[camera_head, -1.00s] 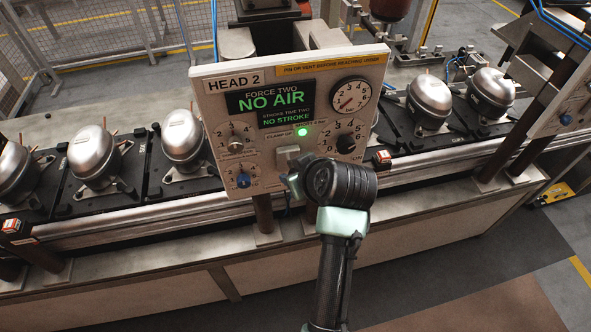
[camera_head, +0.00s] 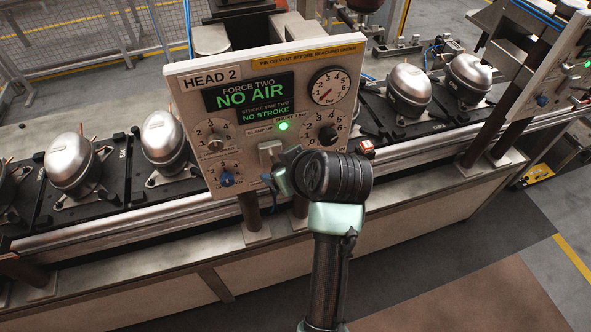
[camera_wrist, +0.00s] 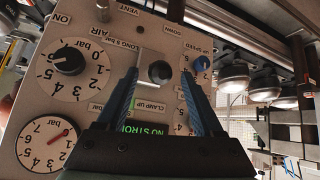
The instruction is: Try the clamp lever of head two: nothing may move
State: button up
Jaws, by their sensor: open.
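The HEAD 2 panel (camera_head: 255,172) stands upright in front of me. Its green display (camera_head: 250,97) reads FORCE TWO NO AIR, STROKE TIME TWO NO STROKE. The clamp lever's pale bracket (camera_head: 270,152) sits beside the CLAMP UP label, under a lit green lamp (camera_head: 284,126). In the wrist view, the picture is turned over, and the lever's round black knob (camera_wrist: 160,72) shows between my gripper's (camera_wrist: 160,78) two blue fingers, with gaps on both sides. My gripper is open at the panel. In the head view my wrist partly hides the fingers and the knob.
A blue knob (camera_head: 227,179), a black dial (camera_head: 327,135) and a pressure gauge (camera_head: 330,87) sit close around the lever. Compressors (camera_head: 74,165) on black pallets line the conveyor behind. Another panel (camera_head: 540,85) stands at the right. The floor in front is clear.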

jog(key=b+v, duration=0.2)
jog(key=v, duration=0.8)
jog(key=shift+r, duration=0.15)
jog(key=shift+s, duration=0.1)
